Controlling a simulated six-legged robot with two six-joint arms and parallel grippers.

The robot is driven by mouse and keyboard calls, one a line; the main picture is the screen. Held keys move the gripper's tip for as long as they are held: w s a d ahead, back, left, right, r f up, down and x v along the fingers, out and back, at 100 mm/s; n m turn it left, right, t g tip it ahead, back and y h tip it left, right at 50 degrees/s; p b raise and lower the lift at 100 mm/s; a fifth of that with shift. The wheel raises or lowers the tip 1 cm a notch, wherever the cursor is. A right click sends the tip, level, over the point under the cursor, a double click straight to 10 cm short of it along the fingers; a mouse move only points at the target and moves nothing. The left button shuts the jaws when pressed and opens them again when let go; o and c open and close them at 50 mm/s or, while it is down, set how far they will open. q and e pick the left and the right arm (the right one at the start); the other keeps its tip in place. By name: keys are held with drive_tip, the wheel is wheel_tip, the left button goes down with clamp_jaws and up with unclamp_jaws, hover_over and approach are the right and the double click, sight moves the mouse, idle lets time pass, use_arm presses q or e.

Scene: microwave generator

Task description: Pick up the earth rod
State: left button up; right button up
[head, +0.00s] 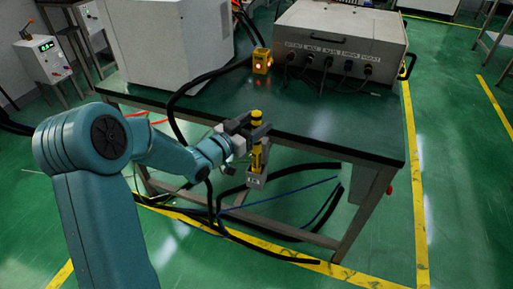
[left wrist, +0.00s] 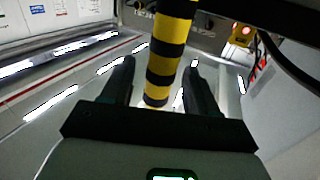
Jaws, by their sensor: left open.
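The earth rod (head: 257,158) is a yellow rod with black bands. It stands upright in a small grey holder (head: 256,181) at the front edge of the table. My left gripper (head: 260,130) is open at the rod's upper part, with its fingers on either side of it. In the left wrist view the striped rod (left wrist: 165,50) runs between the two dark fingers of the gripper (left wrist: 160,65), with gaps visible beside it. The rod's top is outside that view. My right gripper is not in view.
The dark table (head: 330,125) carries a grey box with cables (head: 340,50), a white cabinet (head: 165,40) and a small yellow box with a lit red lamp (head: 262,61). Black cables (head: 290,225) hang and lie below the table.

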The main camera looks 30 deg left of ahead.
use_arm(q)
drive_tip(key=shift+w, duration=0.4)
clamp_jaws()
drive_tip(key=shift+r, duration=0.1)
wheel_tip(320, 180, up, 20)
drive_tip(key=p, duration=0.4)
drive_tip(key=shift+p, duration=0.4)
drive_tip(key=shift+d, duration=0.15)
